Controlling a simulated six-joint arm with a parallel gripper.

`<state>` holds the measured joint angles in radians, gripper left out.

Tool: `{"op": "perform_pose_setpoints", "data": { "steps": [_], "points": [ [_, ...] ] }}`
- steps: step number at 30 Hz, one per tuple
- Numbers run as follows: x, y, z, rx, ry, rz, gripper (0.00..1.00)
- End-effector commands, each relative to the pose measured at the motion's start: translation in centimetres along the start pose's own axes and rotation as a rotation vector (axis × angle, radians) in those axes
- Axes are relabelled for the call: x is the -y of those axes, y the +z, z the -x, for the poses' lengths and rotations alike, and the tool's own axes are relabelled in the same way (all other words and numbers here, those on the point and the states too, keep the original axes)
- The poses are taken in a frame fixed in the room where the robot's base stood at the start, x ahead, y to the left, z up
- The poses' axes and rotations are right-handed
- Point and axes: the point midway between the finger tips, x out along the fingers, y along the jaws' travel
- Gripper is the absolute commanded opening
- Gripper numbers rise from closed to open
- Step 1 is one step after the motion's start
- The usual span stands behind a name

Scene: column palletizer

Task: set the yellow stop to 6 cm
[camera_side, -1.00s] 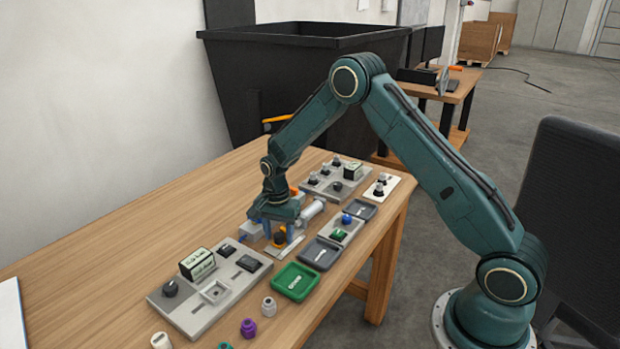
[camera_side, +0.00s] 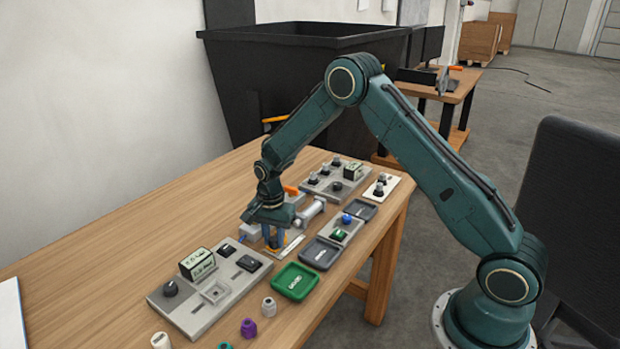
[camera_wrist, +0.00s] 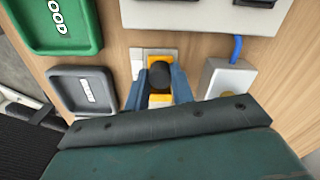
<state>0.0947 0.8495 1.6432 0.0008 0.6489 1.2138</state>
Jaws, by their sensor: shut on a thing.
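The yellow stop (camera_wrist: 160,99) shows in the wrist view as a yellow block with a black knob (camera_wrist: 160,74) on top. It sits on a pale metal plate (camera_wrist: 137,66), part of which also shows in the side view (camera_side: 294,243). My gripper (camera_wrist: 158,88) has its two blue fingers on either side of the stop and is shut on it. In the side view my gripper (camera_side: 275,242) is low over the plate, and its fingers hide most of the stop. I cannot read any scale marks.
A green tray (camera_side: 295,281) and a grey tray (camera_side: 321,254) lie close in front of the plate. A grey box (camera_wrist: 227,78) with a blue cable stands beside my gripper. A control panel (camera_side: 188,318) lies to the left. The table's left back (camera_side: 120,235) is clear.

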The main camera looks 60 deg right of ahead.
Motion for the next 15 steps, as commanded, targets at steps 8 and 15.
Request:
{"op": "perform_pose_setpoints", "data": {
  "steps": [8, 15],
  "points": [
    [-0.01, 0.00, -0.02, 0.001, 0.000, 0.002, 0.46],
    [-0.01, -0.03, -0.01, 0.001, 0.000, 0.001, 0.46]
  ]
}}
